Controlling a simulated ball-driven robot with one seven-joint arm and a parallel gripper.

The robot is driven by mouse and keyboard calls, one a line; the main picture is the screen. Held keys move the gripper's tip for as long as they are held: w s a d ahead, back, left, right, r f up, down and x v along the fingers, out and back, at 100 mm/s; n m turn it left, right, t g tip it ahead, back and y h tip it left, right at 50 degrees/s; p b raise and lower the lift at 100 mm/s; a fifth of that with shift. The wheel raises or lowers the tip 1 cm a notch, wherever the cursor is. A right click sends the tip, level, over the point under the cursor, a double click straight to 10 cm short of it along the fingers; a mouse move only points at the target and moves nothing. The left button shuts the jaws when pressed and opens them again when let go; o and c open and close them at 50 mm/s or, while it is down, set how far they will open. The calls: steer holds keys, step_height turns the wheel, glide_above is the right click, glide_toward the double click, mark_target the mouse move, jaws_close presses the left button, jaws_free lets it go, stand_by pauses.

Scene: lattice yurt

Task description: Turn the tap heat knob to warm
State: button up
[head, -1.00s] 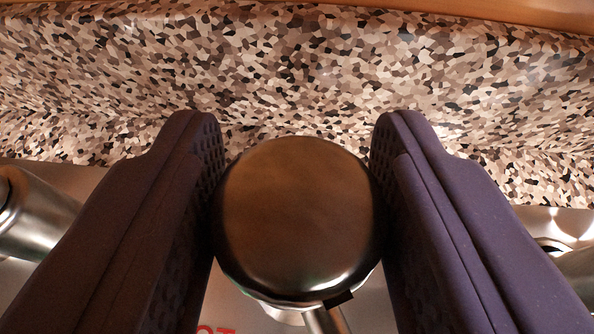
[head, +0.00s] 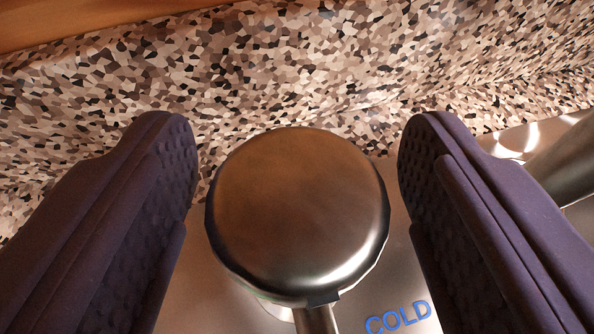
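The tap heat knob (head: 298,215) is a round, brushed-metal knob seen from above in the middle of the head view. A short metal stem (head: 318,320) and a small dark mark (head: 323,299) show at its lower edge. The blue word COLD (head: 398,318) is on the metal plate to the knob's lower right. My gripper (head: 298,165) has its two dark purple fingers on either side of the knob. A gap shows between each finger and the knob, so it is open and holds nothing. The HOT lettering is not in view.
A speckled stone-like surface (head: 300,70) runs behind the knob, with a wooden strip (head: 90,22) at the upper left. A metal cylindrical part (head: 565,165) stands at the right on the shiny metal plate (head: 205,285).

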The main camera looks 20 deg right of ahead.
steer(key=shift+r, duration=0.1)
steer(key=p+v, duration=0.1)
steer(key=v, duration=0.6)
steer(key=shift+s+p, duration=0.35)
steer(key=shift+p, duration=0.05)
steer(key=shift+a, duration=0.15)
